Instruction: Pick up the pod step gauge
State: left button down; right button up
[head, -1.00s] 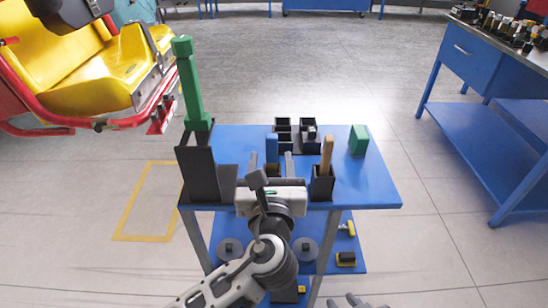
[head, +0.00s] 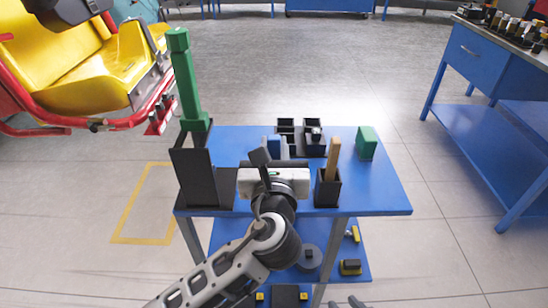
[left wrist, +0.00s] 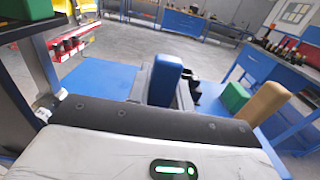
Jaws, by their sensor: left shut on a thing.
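A blue upright block, apparently the pod step gauge (head: 273,145), stands between the fingers of my left gripper (head: 274,153). The left gripper is shut on it, over the near middle of the blue cart top. In the left wrist view the blue gauge (left wrist: 165,78) rises upright beyond the gripper body, which hides its lower part. I cannot tell whether its foot touches the cart. Only the fingertips of my right gripper (head: 345,303) show at the bottom edge of the head view, apart and empty.
A black holder with a tall green post (head: 187,80) stands left on the cart (head: 385,190). A black cup (head: 328,190) with a tan stick (head: 333,157) is right of my gripper. A black divided tray (head: 312,143) and a green block (head: 366,142) are behind.

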pick_arm(q)
notch_tip(320, 180, up, 10)
jog(key=p, duration=0.2)
dwell(0.4)
